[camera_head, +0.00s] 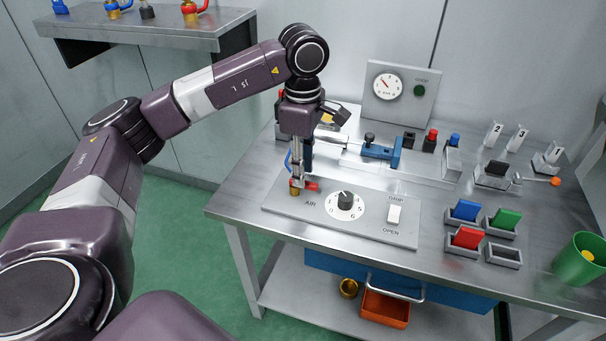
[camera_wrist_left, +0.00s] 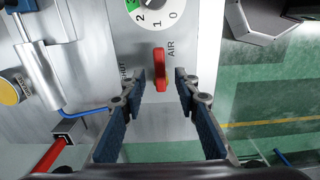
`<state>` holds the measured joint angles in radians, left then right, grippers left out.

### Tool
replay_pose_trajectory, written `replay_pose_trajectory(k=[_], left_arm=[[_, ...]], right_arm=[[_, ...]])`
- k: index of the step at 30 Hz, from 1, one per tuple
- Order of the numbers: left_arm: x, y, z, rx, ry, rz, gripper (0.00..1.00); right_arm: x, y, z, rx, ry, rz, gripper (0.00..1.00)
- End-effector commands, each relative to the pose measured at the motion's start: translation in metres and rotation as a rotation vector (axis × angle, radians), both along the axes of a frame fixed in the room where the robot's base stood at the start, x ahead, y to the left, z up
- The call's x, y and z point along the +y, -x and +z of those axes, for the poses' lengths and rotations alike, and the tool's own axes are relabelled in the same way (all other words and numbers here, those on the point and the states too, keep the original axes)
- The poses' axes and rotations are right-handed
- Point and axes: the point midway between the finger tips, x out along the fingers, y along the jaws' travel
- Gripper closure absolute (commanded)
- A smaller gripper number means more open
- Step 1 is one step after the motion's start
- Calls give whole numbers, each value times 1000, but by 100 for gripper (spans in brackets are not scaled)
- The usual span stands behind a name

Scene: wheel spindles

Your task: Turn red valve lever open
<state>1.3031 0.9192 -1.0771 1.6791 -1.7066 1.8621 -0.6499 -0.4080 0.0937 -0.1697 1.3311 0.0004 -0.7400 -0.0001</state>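The red valve lever (camera_head: 311,186) sits on a brass valve body (camera_head: 294,190) at the left end of the panel, beside the AIR label. My left gripper (camera_head: 300,178) points down over the valve and partly hides it. In the left wrist view the red lever (camera_wrist_left: 160,70) lies between the two tips of my open left gripper (camera_wrist_left: 161,78), with a gap on each side. The lever runs lengthwise there, between the SHUT and AIR markings. Whether the fingers touch it cannot be told from the head view. My right gripper is not in view.
On the panel (camera_head: 275,208), right of the valve, are a dial (camera_head: 345,204) and a white rocker switch (camera_head: 395,214). A blue-and-steel clamp (camera_head: 378,151) and a gauge board (camera_head: 401,95) stand behind. Coloured blocks in holders and a green cup (camera_head: 578,262) are on the right.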

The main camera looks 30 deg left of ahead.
Motion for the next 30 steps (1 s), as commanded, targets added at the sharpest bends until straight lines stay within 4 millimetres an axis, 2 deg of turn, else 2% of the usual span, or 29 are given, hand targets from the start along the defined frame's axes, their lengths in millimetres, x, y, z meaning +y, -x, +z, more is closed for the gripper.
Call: replay_pose_trajectory(k=[6,10,18,30], left_arm=[[-1,-2,53,-6,1,-1,71],[0,-1,79,-6,1,-1,71],[0,-1,96,-3,0,-1,71],[0,0,97,-2,1,-1,71]], right_arm=[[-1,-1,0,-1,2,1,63],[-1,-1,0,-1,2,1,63],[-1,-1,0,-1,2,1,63],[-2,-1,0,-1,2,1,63]])
